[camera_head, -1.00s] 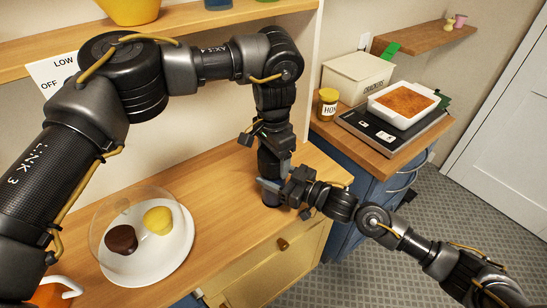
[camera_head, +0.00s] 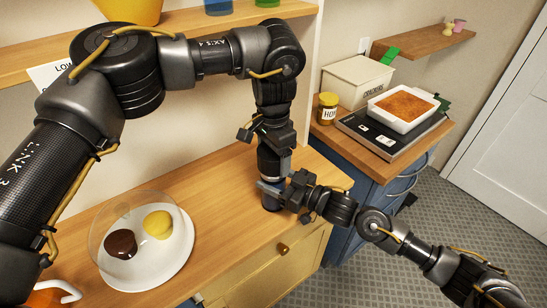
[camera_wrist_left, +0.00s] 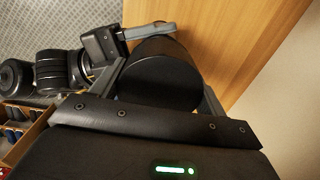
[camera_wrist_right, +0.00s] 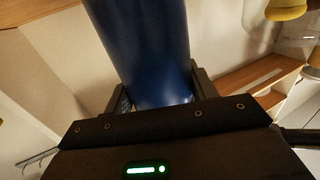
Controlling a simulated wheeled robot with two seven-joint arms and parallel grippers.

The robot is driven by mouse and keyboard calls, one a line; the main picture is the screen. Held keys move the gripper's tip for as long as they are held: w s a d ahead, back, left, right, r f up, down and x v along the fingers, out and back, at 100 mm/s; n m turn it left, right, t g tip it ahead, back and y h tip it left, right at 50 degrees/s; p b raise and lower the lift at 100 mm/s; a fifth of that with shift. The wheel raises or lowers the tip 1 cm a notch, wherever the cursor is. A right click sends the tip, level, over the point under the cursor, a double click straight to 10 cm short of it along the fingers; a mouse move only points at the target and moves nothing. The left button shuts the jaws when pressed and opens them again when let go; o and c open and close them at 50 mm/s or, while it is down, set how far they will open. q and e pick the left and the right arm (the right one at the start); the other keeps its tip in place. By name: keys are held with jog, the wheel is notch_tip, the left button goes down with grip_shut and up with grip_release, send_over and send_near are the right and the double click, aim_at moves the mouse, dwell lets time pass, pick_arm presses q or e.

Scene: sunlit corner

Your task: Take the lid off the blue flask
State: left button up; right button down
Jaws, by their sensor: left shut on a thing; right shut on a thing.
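The blue flask (camera_head: 270,202) stands upright near the right end of the wooden counter, mostly covered by my grippers in the head view. Its dark lid (camera_head: 268,165) is on top of the body, or directly above it; any gap is hidden. My left gripper (camera_head: 272,148) reaches down from above and is shut on the lid, whose round black top (camera_wrist_left: 158,82) fills the space between its fingers in the left wrist view. My right gripper (camera_head: 277,190) comes from the right and is shut around the flask's body, seen as a blue cylinder (camera_wrist_right: 150,50) in the right wrist view.
A white plate (camera_head: 150,278) with two cakes under a clear dome sits at the left of the counter (camera_head: 215,215). A honey jar (camera_head: 327,108), a crackers box (camera_head: 357,82) and a baking dish (camera_head: 402,108) on a scale stand beyond. Bare counter lies between plate and flask.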

jog(key=shift+f, duration=0.1)
pick_arm(q)
jog(key=shift+r, duration=2)
pick_arm(e)
jog(key=shift+c, duration=2)
grip_release()
pick_arm(q)
notch_tip(320, 180, down, 3)
jog(key=b, duration=0.3)
pick_arm(e)
jog(key=v, duration=1.2)
